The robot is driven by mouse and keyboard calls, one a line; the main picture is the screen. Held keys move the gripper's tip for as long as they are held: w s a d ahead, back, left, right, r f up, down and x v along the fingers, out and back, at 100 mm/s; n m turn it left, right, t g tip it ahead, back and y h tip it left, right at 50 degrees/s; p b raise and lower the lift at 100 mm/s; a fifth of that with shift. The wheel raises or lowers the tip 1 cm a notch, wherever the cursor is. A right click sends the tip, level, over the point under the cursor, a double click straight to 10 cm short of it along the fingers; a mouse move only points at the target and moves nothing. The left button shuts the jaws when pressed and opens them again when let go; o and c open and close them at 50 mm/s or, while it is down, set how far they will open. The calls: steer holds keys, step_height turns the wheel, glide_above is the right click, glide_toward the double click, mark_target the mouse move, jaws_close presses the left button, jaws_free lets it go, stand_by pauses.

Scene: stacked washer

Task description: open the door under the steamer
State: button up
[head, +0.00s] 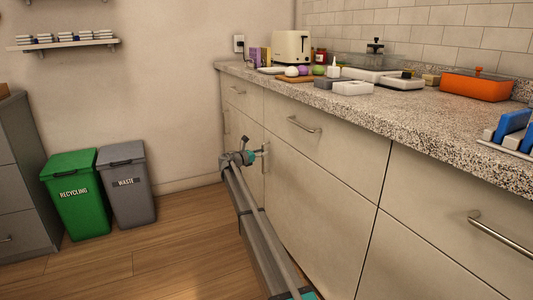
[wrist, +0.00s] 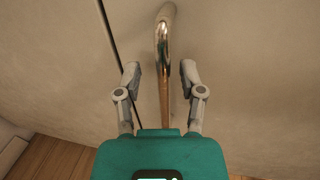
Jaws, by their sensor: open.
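A pale cabinet door (head: 315,195) sits below a drawer, under the speckled counter. Its upright metal bar handle (wrist: 164,45) runs up the middle of the wrist view, just right of a dark seam between panels. My gripper (wrist: 160,75) is open, with one finger on each side of the handle and a visible gap on both sides. In the head view my gripper (head: 261,153) is at the door's left edge and partly hides the handle. The door looks shut. I cannot tell which countertop item is the steamer.
The counter (head: 420,110) above holds a toaster (head: 291,47), an orange pot (head: 476,86) and several small items. A drawer handle (head: 304,125) sticks out above the door. Green (head: 80,195) and grey (head: 127,187) bins stand at the left wall. The wooden floor (head: 185,240) between is clear.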

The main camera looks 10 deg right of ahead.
steer(key=shift+w+d, duration=0.15)
steer(key=shift+d, duration=0.15)
jaws_close()
